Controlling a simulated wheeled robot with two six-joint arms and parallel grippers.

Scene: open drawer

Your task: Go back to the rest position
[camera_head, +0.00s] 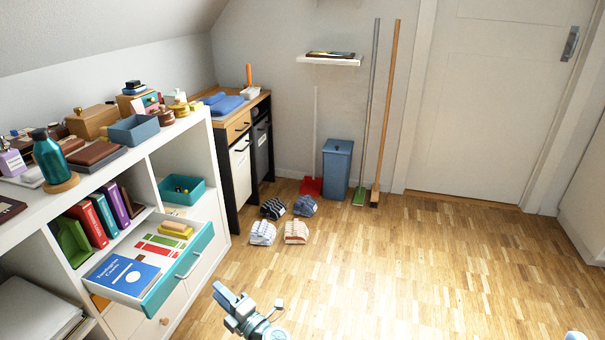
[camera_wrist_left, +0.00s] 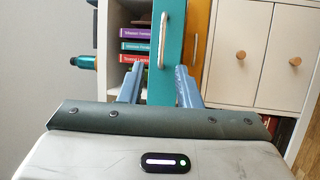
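My left gripper (camera_head: 229,294) is low in the head view, to the right of the open drawer and apart from it. In the left wrist view its two blue fingers (camera_wrist_left: 160,68) are spread with nothing between them. The drawer with a teal front (camera_head: 180,268) is pulled out of the white shelf. Its metal handle (camera_head: 188,264) is free; in the left wrist view the handle (camera_wrist_left: 163,40) shows beyond the fingertips. A blue book (camera_head: 122,274) and other flat items lie in the drawer. My right gripper does not show; only a small pale piece appears at the bottom right edge.
The white shelf unit (camera_head: 208,165) stands at left, loaded on top with boxes and a teal bottle (camera_head: 50,158). Several folded shoe-like cloth items (camera_head: 296,232) lie on the floor near the dark cabinet. A blue bin (camera_head: 337,170) and brooms stand behind. The wooden floor (camera_head: 430,270) at right is clear.

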